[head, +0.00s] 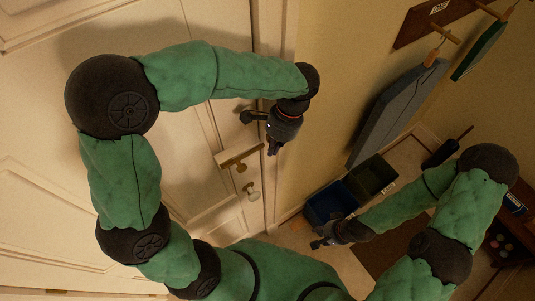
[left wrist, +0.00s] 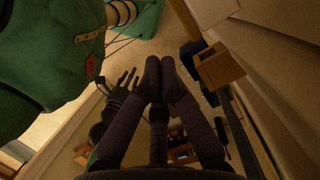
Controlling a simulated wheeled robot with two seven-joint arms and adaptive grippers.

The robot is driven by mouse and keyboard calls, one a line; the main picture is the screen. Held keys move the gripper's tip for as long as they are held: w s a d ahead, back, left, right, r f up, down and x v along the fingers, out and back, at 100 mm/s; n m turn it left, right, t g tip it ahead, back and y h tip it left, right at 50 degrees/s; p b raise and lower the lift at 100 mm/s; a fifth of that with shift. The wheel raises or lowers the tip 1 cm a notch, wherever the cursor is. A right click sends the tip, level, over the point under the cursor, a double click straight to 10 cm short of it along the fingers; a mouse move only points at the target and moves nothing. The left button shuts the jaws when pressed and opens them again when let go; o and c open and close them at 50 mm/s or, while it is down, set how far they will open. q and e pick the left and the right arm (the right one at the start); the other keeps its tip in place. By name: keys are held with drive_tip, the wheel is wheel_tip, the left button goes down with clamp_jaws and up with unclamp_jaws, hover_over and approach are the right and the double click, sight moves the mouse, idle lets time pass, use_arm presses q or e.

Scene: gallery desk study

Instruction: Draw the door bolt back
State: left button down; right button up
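The pale panelled door (head: 130,170) fills the left of the head view. Near its right edge are a dark handle (head: 252,117), a light wooden block (head: 236,155) with a small knob under it, and a round pale knob (head: 253,191) lower down. I cannot tell for certain which part is the bolt. My left gripper (head: 273,149) hangs just right of the block, apparently apart from it. In the left wrist view its fingers (left wrist: 160,62) are together and empty, with a wooden block (left wrist: 218,66) to their right. My right gripper (head: 318,243) is low, away from the door; its fingers are unclear.
Blue and dark green bins (head: 335,200) stand on the floor by the wall, near my right gripper. A grey board (head: 398,108) hangs on the wall, with a green one (head: 480,50) beyond. A brown mat (head: 385,250) lies at lower right.

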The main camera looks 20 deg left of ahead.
use_arm(q)
wheel_tip(320, 180, up, 7)
drive_tip(key=shift+f, duration=0.15)
idle(0.4)
drive_tip(key=shift+w+d, duration=0.15)
drive_tip(key=shift+d, duration=0.05)
